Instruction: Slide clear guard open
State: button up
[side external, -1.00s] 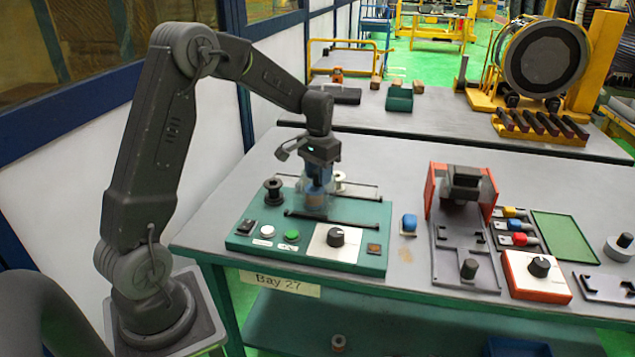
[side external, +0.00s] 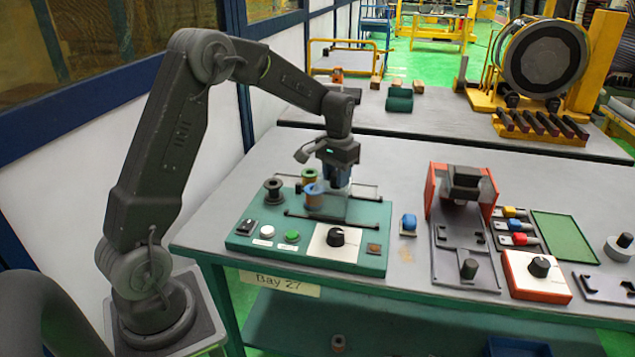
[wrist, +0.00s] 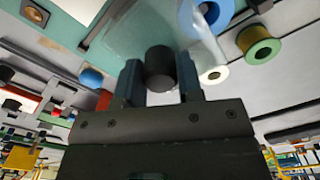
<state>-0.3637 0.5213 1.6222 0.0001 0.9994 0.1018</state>
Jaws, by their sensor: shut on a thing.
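My gripper (side external: 337,178) is over the green fixture (side external: 243,243) in the side view, between its two slide rails. In the wrist view its two fingers (wrist: 160,82) are shut on the dark round knob (wrist: 159,60) of the clear guard. The clear guard (wrist: 130,40) shows as a pale see-through sheet around the knob. In the side view the guard is faint and partly hidden by my gripper.
A dark spool (side external: 273,187) stands at the fixture's left. Buttons and a black dial (side external: 335,237) are along its front. A blue-topped piece (side external: 408,224) and a red-sided stand (side external: 432,188) are to the right. Bare table lies behind the fixture.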

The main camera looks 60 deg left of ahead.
jog(key=w+d, duration=0.4)
jog(key=shift+w, duration=0.2)
jog(key=o, duration=0.7)
jog(key=shift+d, duration=0.1)
dwell(0.3)
notch_tip(320, 180, up, 6)
jog(key=shift+s+r, duration=0.1)
dwell(0.7)
